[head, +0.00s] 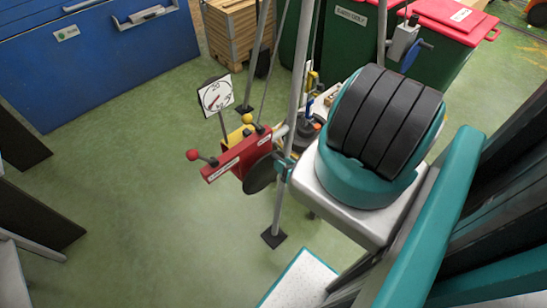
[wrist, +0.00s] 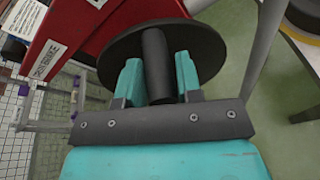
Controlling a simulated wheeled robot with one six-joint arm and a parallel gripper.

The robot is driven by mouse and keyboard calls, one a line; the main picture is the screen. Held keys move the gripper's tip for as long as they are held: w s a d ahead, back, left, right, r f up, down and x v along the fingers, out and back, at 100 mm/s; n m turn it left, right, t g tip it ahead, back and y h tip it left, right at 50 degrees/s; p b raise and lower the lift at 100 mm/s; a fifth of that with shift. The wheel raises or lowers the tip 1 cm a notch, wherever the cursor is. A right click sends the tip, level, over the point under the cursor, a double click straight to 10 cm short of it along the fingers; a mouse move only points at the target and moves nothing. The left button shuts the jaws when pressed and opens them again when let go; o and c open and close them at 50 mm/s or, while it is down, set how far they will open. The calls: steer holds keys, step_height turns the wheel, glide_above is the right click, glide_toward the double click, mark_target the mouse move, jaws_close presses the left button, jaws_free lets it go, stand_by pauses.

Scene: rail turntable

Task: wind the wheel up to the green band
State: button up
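The wheel is a dark disc (head: 261,174) on the near side of a red box (head: 238,154). In the wrist view the wheel (wrist: 205,42) fills the top middle, with a black round handle (wrist: 157,62) standing out from it. My gripper (wrist: 160,75) has its two teal fingers on either side of this handle, close against it. In the head view my gripper (head: 284,166) is at the wheel's right edge, partly hidden by my arm. A white dial (head: 215,95) with a red needle stands above the box; its markings are too small to read, and I cannot make out a green band.
A red-knobbed lever (head: 195,155) sticks out left of the box, and a yellow knob (head: 247,118) sits above it. A blue container (head: 100,55), a wooden crate (head: 232,35) and green bins are farther back.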

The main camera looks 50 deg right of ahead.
jaws_close()
steer(key=shift+d+f+m+b, duration=0.3)
steer(key=shift+f+b, duration=0.1)
steer(key=shift+b, duration=0.35)
steer(key=d+m+b, duration=0.1)
steer(key=b, duration=0.1)
steer(key=f+m+y+b, duration=0.1)
steer(key=b, duration=0.2)
steer(key=shift+s+d+f, duration=0.1)
steer(key=shift+s+d, duration=0.1)
steer(key=shift+d, duration=0.15)
steer(key=m+b, duration=0.1)
steer(key=b, duration=0.1)
steer(key=d+f+m+b, duration=0.1)
steer(key=b, duration=0.1)
steer(key=f+m+y+b, duration=0.1)
steer(key=b, duration=0.2)
steer(key=shift+s+d+f+t, duration=0.1)
steer(key=shift+d+f+t, duration=0.05)
steer(key=shift+d+t, duration=0.15)
